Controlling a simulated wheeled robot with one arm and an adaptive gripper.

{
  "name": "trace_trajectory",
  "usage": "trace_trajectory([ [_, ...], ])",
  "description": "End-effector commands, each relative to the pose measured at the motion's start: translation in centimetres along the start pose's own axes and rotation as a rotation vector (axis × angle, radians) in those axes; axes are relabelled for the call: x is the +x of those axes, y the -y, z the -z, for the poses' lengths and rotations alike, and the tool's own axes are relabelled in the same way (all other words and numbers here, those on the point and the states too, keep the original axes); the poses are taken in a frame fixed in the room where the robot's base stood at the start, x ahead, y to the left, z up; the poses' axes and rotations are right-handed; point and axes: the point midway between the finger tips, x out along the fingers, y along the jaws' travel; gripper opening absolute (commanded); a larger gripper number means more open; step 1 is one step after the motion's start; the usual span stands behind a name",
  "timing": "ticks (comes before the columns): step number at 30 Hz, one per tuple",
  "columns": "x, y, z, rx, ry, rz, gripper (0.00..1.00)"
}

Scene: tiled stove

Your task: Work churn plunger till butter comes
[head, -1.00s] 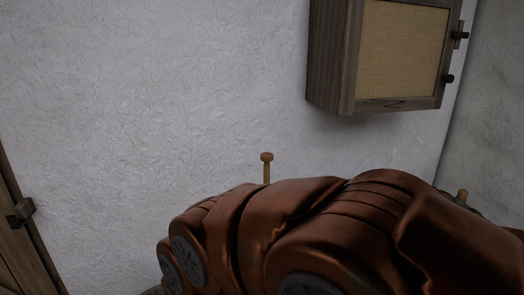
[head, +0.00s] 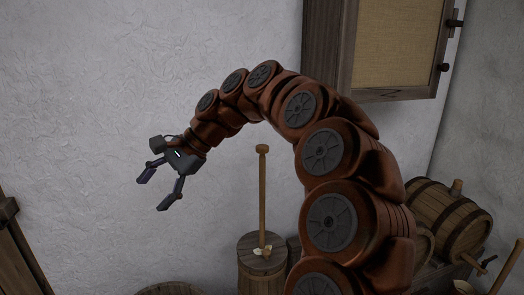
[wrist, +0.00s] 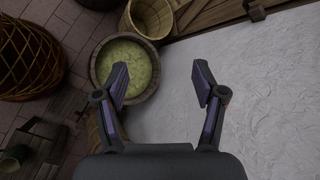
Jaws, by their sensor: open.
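The churn (head: 262,276) is a wooden staved vessel at the bottom middle of the head view. Its plunger (head: 263,200) is an upright wooden rod with a knob on top, rising from the lid. A small pale lump lies at the rod's foot on the lid. My gripper (head: 152,196) is open and empty, up to the left of the plunger and apart from it. In the wrist view my open gripper (wrist: 162,90) shows two spread fingers with nothing between them. The plunger is not seen in the wrist view.
A wicker basket (wrist: 25,60) is at left. A wall cabinet (head: 392,50) hangs upper right; a barrel (head: 437,217) lies at right. White wall is behind.

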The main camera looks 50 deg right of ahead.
Motion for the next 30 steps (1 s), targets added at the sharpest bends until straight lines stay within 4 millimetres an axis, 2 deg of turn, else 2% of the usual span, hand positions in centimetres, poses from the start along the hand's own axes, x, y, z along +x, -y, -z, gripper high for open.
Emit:
trace_trajectory([
  [1,-1.4,1.1,2.4,0.085,0.005,0.058,0.7],
  [4,-4.4,2.8,6.5,0.255,0.021,0.164,0.7],
  [9,-10.1,3.4,14.2,0.544,0.053,0.34,0.7],
  [14,-15.9,1.6,21.8,0.809,0.081,0.508,0.7],
  [15,-17.4,0.8,23.5,0.868,0.085,0.551,0.7],
  [18,-20.3,-1.3,27.0,0.998,0.099,0.634,0.7],
  [21,-22.4,-3.2,29.4,1.092,0.111,0.696,0.7],
  [24,-23.9,-4.4,30.8,1.149,0.115,0.738,0.7],
  [30,-24.3,-4.9,31.6,1.183,0.121,0.759,0.7],
])
